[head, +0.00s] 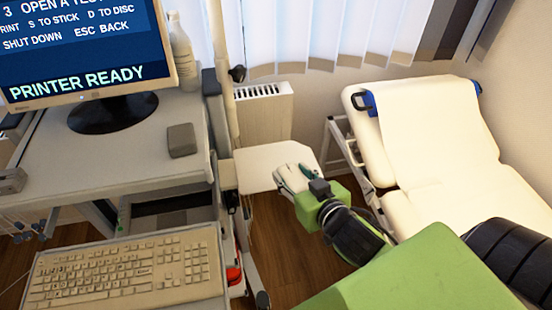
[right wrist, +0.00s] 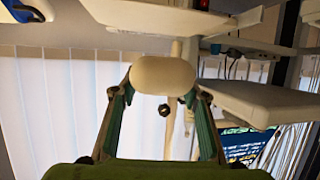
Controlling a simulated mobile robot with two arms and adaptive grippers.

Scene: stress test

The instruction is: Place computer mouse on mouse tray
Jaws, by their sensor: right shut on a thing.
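The mouse tray (head: 255,165) is a flat off-white plate attached at the right side of the cart, and its pale surface is bare. The computer mouse (head: 287,180) is off-white and rounded, at the tray's right edge in the head view. My right gripper (head: 301,176), with teal finger pads, is shut on it. I cannot tell whether the mouse touches the tray. My left gripper is not in view.
The cart carries a monitor (head: 85,50), a small grey box (head: 182,140) and a bottle (head: 183,55). A keyboard (head: 125,268) lies in front. A cart post (head: 217,110) stands just left of the tray. A white examination couch (head: 425,140) is at right, a radiator (head: 264,115) behind.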

